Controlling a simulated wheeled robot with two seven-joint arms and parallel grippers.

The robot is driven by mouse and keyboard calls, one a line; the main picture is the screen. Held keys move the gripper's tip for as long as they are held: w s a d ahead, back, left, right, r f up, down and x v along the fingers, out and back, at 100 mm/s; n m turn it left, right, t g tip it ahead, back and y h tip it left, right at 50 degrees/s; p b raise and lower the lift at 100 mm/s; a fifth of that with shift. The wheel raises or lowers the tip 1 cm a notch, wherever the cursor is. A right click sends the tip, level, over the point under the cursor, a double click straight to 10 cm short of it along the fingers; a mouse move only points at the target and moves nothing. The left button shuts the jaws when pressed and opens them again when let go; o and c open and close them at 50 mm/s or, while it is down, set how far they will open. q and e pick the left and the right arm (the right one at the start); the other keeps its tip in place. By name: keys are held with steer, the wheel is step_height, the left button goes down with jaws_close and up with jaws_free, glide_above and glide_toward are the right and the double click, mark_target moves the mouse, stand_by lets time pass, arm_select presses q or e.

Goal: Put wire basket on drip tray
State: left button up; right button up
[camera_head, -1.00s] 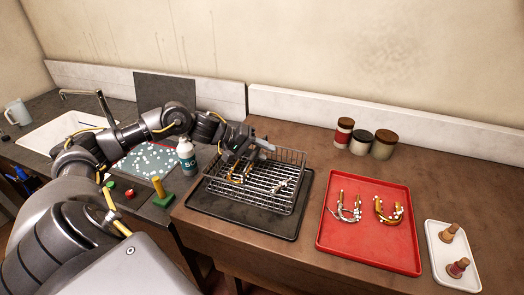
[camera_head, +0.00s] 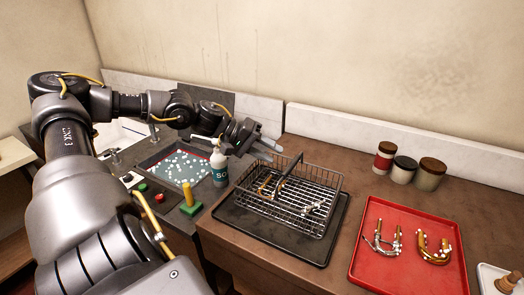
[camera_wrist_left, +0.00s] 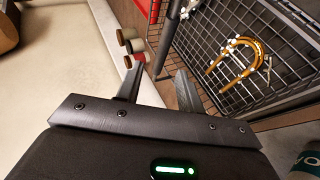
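The wire basket (camera_head: 318,226) sits on the black drip tray (camera_head: 262,238), with a margin of tray showing at the front and left. Its dark handle (camera_head: 289,168) stands up over the basket. It holds brass and silver horn parts; a brass U-shaped part (camera_wrist_left: 240,62) shows in the left wrist view. My left gripper (camera_head: 279,144) is above and behind the basket's back left corner. Its fingers (camera_wrist_left: 160,92) are apart with nothing between them. The handle (camera_wrist_left: 170,35) shows beyond the fingertips. My right gripper is not in view.
A red tray (camera_head: 365,260) with horn tubes lies at right. Jars (camera_head: 403,170) stand at the back.

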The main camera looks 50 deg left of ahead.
arm_select(q)
steer(key=shift+v, duration=1.15)
